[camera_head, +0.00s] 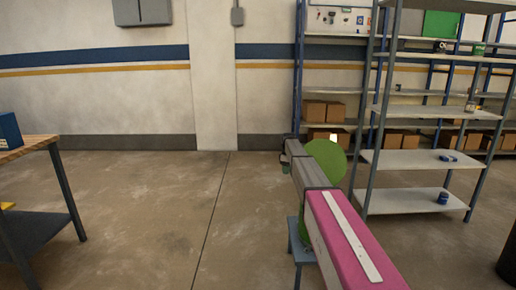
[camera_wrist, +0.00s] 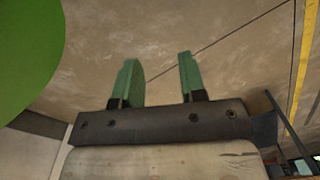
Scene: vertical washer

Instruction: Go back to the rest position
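My gripper (camera_wrist: 157,57) is open, its two green fingers apart with only bare floor seen between them. In the head view my gripper (camera_head: 285,169) is small, at the far end of my pink and grey arm. A large green disc (camera_head: 327,160) stands upright just right of the arm's far end, partly hidden behind it. The green disc also fills the upper left of the wrist view (camera_wrist: 25,50), beside the fingers and apart from them. A blue-grey stand (camera_head: 296,238) shows below the arm, mostly hidden.
A metal shelf rack (camera_head: 410,160) with small blue items and a rack with cardboard boxes (camera_head: 322,112) stand at right. A wooden-topped table (camera_head: 25,147) with a blue box (camera_head: 9,131) is at left. The floor (camera_head: 150,220) between is clear.

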